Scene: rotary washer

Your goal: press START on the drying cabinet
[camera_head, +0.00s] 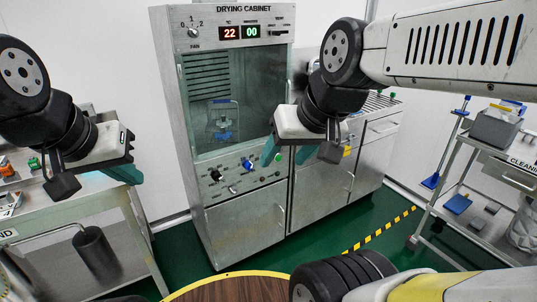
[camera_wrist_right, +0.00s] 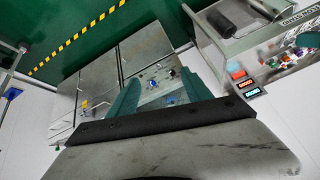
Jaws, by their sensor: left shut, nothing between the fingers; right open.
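The steel drying cabinet (camera_head: 239,215) stands upright in the middle of the head view, its glass door closed. Its displays (camera_head: 239,32) show 22 and 00. My left gripper (camera_head: 128,173) is shut and empty, left of the cabinet.
A steel bench (camera_head: 80,203) stands at the left, below my left arm. A lower cabinet (camera_head: 330,180) adjoins the right side. A cart (camera_head: 455,190) with a grey bin (camera_head: 495,130) stands far right. A round wooden top (camera_head: 235,290) lies in front; green floor is free before the cabinet.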

